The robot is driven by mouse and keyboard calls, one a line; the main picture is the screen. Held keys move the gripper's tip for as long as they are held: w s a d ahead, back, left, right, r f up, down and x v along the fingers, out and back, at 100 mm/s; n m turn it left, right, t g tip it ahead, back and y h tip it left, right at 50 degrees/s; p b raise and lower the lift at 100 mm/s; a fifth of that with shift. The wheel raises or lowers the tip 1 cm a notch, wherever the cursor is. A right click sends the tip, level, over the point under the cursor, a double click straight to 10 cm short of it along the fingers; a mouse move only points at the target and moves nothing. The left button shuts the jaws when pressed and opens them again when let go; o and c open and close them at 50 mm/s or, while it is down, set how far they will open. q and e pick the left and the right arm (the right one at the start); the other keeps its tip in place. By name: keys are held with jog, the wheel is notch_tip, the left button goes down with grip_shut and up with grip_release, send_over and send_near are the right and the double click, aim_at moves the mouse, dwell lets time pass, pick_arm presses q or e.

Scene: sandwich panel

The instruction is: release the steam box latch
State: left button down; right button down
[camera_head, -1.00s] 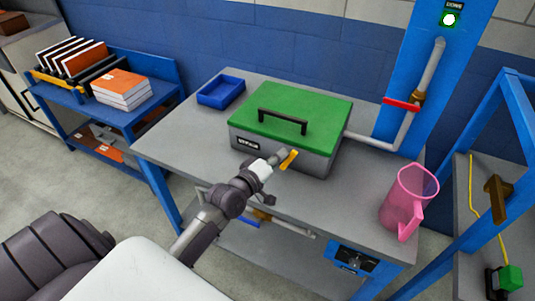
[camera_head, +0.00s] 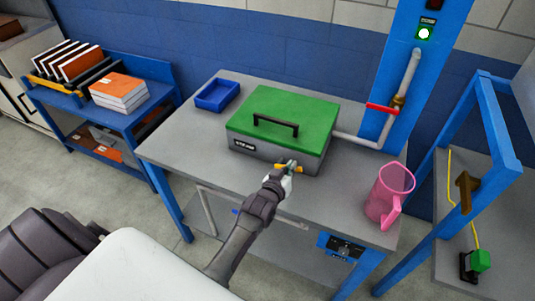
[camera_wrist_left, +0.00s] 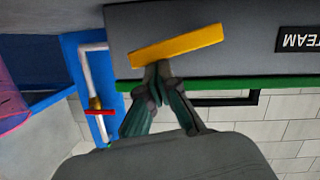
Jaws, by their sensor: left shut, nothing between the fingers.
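The steam box (camera_head: 265,154) stands on the grey table, a grey body with a green lid (camera_head: 300,112) and a black handle (camera_head: 275,123). The lid lies flat on the body. The yellow latch (camera_head: 278,167) is on its front face and shows large and slightly tilted in the left wrist view (camera_wrist_left: 178,45). My left gripper (camera_head: 289,167) is at the latch, with its fingertips (camera_wrist_left: 157,70) together at the bar's lower edge in the wrist view. It is shut and holds nothing. It hides part of the latch in the head view. My right gripper is not in view.
A pink pitcher (camera_head: 388,195) stands at the table's right end. A blue tray (camera_head: 217,95) sits at the back left. A pipe with a red valve handle (camera_head: 382,109) runs behind the box. A blue shelf with books (camera_head: 119,88) is at left. The table's front left is clear.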

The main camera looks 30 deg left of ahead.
pick_arm(q)
jog(key=shift+d+f+m+y, duration=0.3)
jog(key=shift+f+m, duration=0.25)
jog(key=shift+m, duration=0.05)
jog(key=shift+d+f, duration=0.1)
jog(key=shift+f, duration=0.05)
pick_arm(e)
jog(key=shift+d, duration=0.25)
pick_arm(q)
jog(key=shift+f, duration=0.15)
